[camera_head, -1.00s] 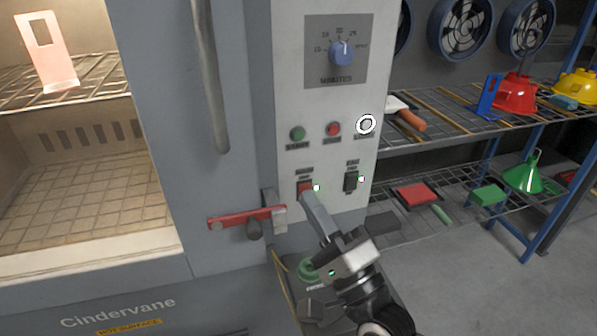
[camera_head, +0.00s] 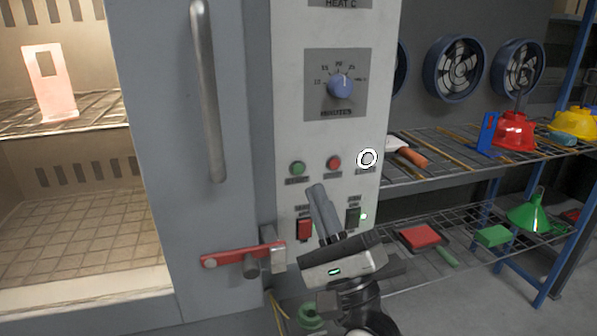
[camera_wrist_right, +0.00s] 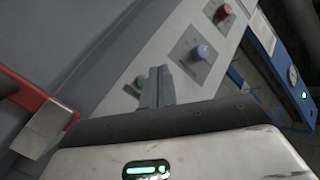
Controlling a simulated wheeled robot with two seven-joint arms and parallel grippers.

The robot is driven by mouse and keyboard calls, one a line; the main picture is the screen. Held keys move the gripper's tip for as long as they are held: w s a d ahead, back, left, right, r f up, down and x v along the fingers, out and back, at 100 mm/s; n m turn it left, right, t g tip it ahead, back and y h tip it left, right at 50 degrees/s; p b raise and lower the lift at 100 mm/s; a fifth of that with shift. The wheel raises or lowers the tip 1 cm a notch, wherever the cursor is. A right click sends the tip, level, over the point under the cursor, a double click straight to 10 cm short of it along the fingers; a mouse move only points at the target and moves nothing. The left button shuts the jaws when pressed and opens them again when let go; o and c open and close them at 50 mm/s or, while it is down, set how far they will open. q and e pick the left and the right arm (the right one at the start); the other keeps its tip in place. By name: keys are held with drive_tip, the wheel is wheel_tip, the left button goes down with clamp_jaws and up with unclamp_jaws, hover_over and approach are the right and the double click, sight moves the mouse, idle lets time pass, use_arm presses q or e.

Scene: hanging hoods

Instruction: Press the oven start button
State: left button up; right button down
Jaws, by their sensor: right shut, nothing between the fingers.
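The oven's control panel (camera_head: 287,120) is upright in the head view. On it, a green button (camera_head: 297,168) with a blurred label below it sits left of a red button (camera_head: 334,163). A white-ringed button (camera_head: 367,158) is further right. My right gripper (camera_head: 318,188) is shut and empty, fingers pointing up at the panel, with its tips just below and right of the green button. I cannot tell whether the tips touch the panel. My left gripper is not in view.
A red rocker switch (camera_head: 304,229) and a dark one (camera_head: 353,217) sit below the buttons. A blue minutes dial (camera_head: 340,86) is above. A red latch handle (camera_head: 240,254) and the long door handle (camera_head: 208,95) stick out at left. A wire shelf (camera_head: 450,150) stands right.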

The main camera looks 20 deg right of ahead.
sight(298, 169)
use_arm(q)
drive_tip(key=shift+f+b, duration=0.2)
drive_tip(key=shift+b, duration=0.5)
use_arm(e)
drive_tip(key=w, duration=0.5)
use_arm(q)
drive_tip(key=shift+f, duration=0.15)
use_arm(e)
drive_tip(key=shift+w, duration=0.15)
idle(1.1)
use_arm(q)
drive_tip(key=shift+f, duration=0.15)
use_arm(e)
drive_tip(key=shift+w+a, duration=0.1)
drive_tip(key=shift+w, duration=0.2)
use_arm(q)
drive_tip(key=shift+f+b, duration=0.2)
drive_tip(key=shift+b, duration=0.2)
use_arm(e)
drive_tip(key=shift+w, duration=0.4)
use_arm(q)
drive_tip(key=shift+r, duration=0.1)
use_arm(e)
drive_tip(key=shift+s, duration=0.1)
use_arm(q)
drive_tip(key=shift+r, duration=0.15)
use_arm(e)
drive_tip(key=shift+s, duration=0.7)
